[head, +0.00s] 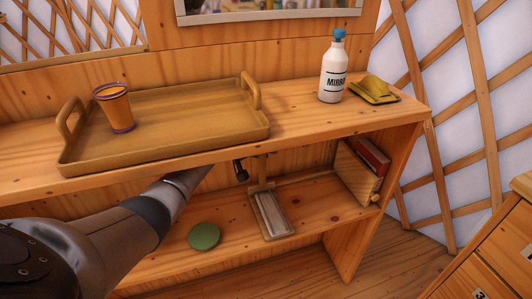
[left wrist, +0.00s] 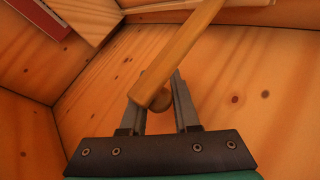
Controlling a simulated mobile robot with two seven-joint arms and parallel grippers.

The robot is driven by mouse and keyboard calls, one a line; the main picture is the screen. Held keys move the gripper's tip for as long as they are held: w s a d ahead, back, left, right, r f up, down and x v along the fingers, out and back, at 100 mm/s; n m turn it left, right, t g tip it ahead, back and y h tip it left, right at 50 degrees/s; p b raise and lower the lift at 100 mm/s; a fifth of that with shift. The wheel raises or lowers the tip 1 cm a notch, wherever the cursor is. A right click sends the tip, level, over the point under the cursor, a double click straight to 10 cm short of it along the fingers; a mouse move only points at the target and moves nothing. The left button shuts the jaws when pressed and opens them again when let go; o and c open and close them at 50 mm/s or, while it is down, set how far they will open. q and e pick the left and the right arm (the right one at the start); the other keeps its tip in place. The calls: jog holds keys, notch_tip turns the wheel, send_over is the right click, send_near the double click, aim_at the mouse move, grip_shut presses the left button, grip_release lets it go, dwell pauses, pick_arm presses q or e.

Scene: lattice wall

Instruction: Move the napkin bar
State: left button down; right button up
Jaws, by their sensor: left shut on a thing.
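The napkin holder (head: 291,232) lies on the lower shelf, a narrow wooden tray with pale napkins (head: 270,212) in it. A wooden bar (head: 262,170) stands up at its back end; its top is hidden by the upper shelf edge. My left gripper (head: 241,170) is under the upper shelf, just left of the bar, partly hidden. In the left wrist view its fingers (left wrist: 160,95) are shut on a rounded wooden knob of the bar (left wrist: 180,52), which runs slanting up to the right. My right gripper is not in view.
A green round thing (head: 204,236) lies left of the holder. A wooden block with a red part (head: 358,172) stands at the shelf's right end. Above are a tray (head: 215,147) with a cup (head: 115,108), a bottle (head: 333,72) and a yellow cloth (head: 374,90).

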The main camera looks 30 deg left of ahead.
pick_arm(q)
jog(key=shift+s+d+f, duration=0.1)
jog(key=shift+s+f, duration=0.25)
jog(key=shift+f, duration=0.35)
jog(key=c, duration=0.8)
grip_release()
jog(key=shift+w, duration=0.1)
jog(key=shift+o, duration=0.6)
jog(key=shift+w+r, duration=0.1)
jog(key=shift+r, duration=0.1)
jog(key=shift+r, duration=0.1)
